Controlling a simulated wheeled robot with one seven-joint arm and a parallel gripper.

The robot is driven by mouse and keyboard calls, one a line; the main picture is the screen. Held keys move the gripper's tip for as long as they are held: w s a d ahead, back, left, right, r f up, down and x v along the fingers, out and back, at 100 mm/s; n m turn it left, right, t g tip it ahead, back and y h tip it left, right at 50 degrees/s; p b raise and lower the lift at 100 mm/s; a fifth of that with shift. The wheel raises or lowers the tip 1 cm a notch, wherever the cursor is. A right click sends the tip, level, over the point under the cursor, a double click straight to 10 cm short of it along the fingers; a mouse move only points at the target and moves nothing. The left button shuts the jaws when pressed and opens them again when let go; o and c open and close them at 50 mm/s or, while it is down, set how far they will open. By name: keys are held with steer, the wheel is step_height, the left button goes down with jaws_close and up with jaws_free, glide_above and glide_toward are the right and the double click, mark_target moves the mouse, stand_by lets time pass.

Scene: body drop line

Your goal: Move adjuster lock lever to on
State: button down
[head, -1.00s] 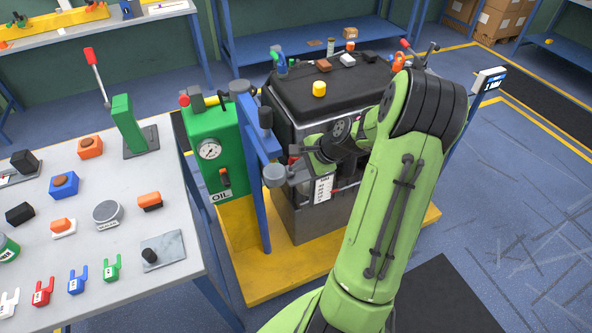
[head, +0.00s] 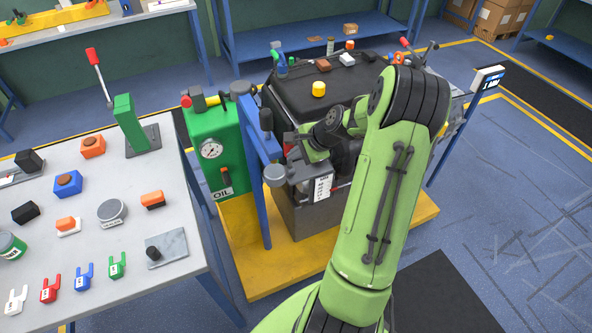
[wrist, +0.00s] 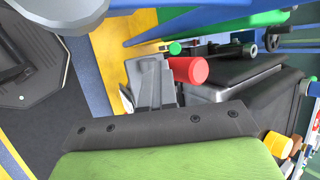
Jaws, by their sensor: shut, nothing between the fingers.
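In the wrist view my gripper (wrist: 150,66) is shut and empty, its grey fingers pointing toward the machine's yellow base. A red cylindrical knob (wrist: 188,70) is right beside the fingers; I cannot tell whether they touch. It may belong to the adjuster lock lever, but the frames do not confirm that. In the head view my arm bends down to the front of the dark machine (head: 285,105), and its wrist hides much of that front. The lever's position is not readable.
A green oil unit (head: 213,150) and a blue post (head: 257,190) stand left of the machine. A yellow cap (head: 319,89) and small parts sit on its top. A bench (head: 185,255) with forks and blocks is at the left.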

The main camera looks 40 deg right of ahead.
steer(key=a+p+v, duration=0.1)
steer(key=p+v, duration=0.3)
steer(key=v, duration=0.2)
steer(key=shift+s+d+r+p, duration=0.2)
steer(key=shift+s+d+p, duration=0.15)
stand_by(0.5)
steer(key=shift+f, duration=0.1)
